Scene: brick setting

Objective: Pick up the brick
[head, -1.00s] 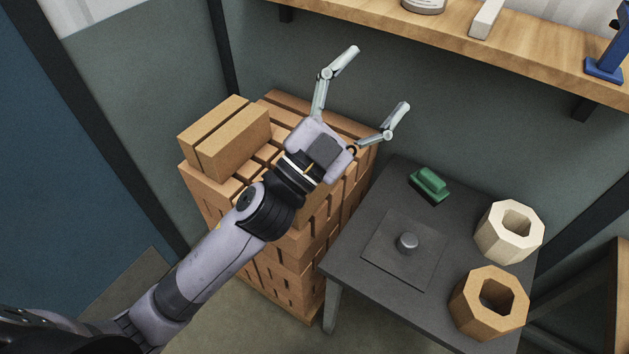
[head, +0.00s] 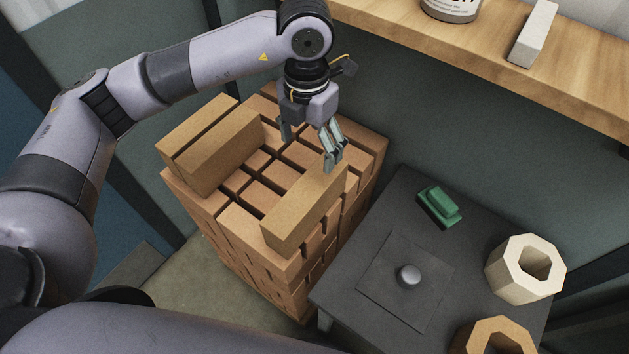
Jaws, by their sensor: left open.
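A single tan brick (head: 300,215) lies on top of the brick stack, along its right side. Two more tan bricks (head: 218,152) lie side by side on top at the stack's left. My left gripper (head: 310,152) points down over the back part of the stack, open, with nothing seen between its fingers. One finger overlaps the far end of the single brick in the picture; I cannot tell whether it touches. The other finger is to the left, partly behind the gripper body. My right gripper is out of view.
The brick stack (head: 279,262) stands against the wall. Right of it, a dark table (head: 375,195) bears a green block-shaped tool (head: 440,206), a plate with a knob (head: 409,275), a cream ring (head: 524,268) and a tan ring (head: 492,335). A wooden shelf (head: 480,45) runs above.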

